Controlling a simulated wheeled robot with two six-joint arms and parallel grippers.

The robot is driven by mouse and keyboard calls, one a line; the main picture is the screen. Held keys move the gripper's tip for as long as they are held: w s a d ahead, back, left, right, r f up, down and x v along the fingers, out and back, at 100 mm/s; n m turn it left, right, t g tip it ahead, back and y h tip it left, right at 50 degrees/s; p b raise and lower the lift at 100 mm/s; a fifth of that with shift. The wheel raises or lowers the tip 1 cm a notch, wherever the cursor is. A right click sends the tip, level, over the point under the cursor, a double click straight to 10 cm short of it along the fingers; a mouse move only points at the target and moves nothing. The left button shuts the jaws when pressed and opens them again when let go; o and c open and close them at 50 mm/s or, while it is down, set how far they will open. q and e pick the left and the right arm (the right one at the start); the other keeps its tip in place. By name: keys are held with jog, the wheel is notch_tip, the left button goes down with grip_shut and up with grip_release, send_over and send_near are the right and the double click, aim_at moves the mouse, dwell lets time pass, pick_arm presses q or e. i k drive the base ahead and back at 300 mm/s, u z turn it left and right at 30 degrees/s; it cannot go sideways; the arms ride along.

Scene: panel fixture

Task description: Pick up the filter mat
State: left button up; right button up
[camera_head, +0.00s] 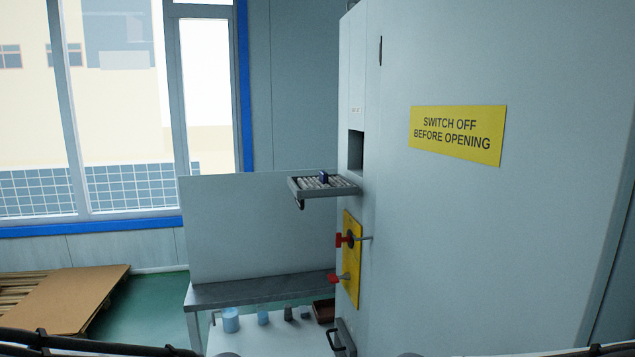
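A light, ribbed pad that looks like the filter mat (318,182) lies in a shallow grey frame (300,191). The frame sticks out to the left of the tall pale cabinet (470,230), at about mid-height. A dark handle hangs at the frame's front left corner. Neither of my grippers shows; only dark parts that look like my arms cross the bottom left and bottom right edges.
A rectangular opening (356,150) is in the cabinet above the frame. Red handles (343,239) project from a yellow plate (352,262) below it. A grey bench (260,291) with an upright panel (255,225) stands behind. A pallet (62,300) lies at left on green floor.

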aim_at(323, 181)
jog(key=k, duration=0.3)
jog(key=u, duration=1.25)
jog(key=i, duration=2.45)
jog(key=z, duration=1.2)
